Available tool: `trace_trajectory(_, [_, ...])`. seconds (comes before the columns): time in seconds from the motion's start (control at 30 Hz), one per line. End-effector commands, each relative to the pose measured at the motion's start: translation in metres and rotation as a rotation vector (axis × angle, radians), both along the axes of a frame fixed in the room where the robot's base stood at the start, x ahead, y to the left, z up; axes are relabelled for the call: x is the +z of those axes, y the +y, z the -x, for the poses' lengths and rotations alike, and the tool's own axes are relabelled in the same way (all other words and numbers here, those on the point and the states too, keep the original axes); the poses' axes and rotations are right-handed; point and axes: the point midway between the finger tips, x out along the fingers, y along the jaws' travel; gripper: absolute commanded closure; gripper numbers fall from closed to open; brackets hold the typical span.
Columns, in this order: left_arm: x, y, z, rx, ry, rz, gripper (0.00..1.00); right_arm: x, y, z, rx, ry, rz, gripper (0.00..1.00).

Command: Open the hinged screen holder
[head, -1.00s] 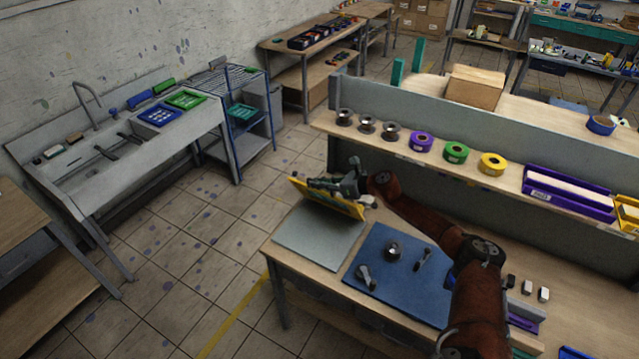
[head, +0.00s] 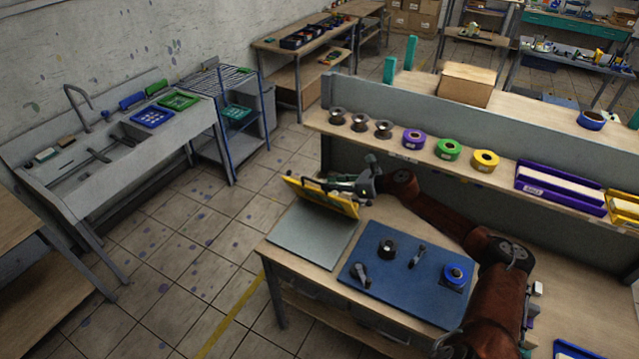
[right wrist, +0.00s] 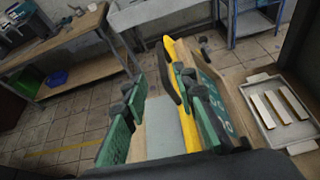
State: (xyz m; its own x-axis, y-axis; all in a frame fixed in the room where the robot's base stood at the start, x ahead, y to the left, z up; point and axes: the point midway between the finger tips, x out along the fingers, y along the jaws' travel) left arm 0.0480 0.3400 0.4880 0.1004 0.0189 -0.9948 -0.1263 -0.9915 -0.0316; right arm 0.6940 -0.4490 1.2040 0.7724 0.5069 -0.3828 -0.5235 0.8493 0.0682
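The hinged screen holder has a grey base plate (head: 310,238) flat on the workbench and a yellow-edged frame (head: 322,198) standing raised and tilted at its back edge. My right gripper (head: 346,186) is at the upper edge of this frame, its fingers partly hidden behind it. In the right wrist view, the green-padded fingers of the right gripper (right wrist: 158,98) are spread apart. The yellow frame (right wrist: 182,95) runs between them, close to the right finger; I cannot tell whether they touch. My left gripper is not in view.
A blue mat (head: 405,300) with a blue tape roll (head: 456,273) and small dark tools lies right of the holder. Behind is a shelf (head: 375,142) with spools and tape rolls. In the right wrist view, a tray (right wrist: 283,118) with pale bars sits at the right.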

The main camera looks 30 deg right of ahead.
Motion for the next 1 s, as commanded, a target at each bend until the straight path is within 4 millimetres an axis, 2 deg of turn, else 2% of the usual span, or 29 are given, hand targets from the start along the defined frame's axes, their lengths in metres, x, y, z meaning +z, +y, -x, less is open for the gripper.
trace_trajectory(0.1, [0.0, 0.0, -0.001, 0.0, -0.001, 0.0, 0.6, 0.007, -0.011, 0.017, -0.001, 0.002, 0.002, 0.74])
trace_trajectory(0.3, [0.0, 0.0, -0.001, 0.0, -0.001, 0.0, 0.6, 0.015, -0.019, 0.03, 0.001, 0.001, 0.0, 0.74])
trace_trajectory(1.0, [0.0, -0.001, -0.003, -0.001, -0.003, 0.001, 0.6, 0.015, -0.019, 0.031, 0.002, 0.001, 0.001, 0.74])
